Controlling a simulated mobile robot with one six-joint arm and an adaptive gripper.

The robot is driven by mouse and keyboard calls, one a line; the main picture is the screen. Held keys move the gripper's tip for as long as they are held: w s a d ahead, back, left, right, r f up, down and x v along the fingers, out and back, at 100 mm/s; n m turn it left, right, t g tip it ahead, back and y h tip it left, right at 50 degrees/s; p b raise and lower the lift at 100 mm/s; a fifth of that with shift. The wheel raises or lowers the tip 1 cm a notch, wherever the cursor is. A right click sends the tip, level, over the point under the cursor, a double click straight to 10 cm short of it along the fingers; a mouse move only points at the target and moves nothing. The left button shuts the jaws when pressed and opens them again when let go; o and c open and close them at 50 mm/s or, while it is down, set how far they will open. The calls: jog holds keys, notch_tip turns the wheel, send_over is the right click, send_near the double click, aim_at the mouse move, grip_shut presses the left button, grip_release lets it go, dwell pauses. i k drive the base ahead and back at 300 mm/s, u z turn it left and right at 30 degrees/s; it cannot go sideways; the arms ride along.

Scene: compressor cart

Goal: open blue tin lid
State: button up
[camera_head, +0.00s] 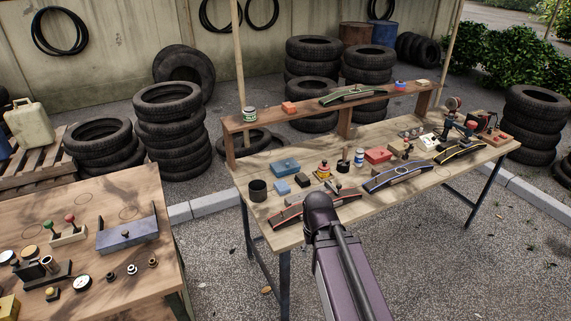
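A flat blue tin (285,167) sits on the wooden workbench, toward its left end. Its top looks covered, so the lid appears closed, though it is small in the picture. A smaller light blue block (282,187) lies just in front of it. My dark purple arm rises from the bottom edge to a rounded joint in front of the bench's near edge. My gripper cannot be made out; it is out of view or hidden behind the arm.
A dark cup (258,190), a red-and-yellow item (323,170), a red box (378,156) and curved striped pieces (398,174) crowd the workbench (245,217). A raised shelf (290,117) runs behind. Another table (100,290) with a blue-grey box (127,235) stands left.

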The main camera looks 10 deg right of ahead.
aim_at(280, 168)
jog(key=z, duration=0.1)
jog(key=i, duration=0.95)
jog(key=u, duration=0.05)
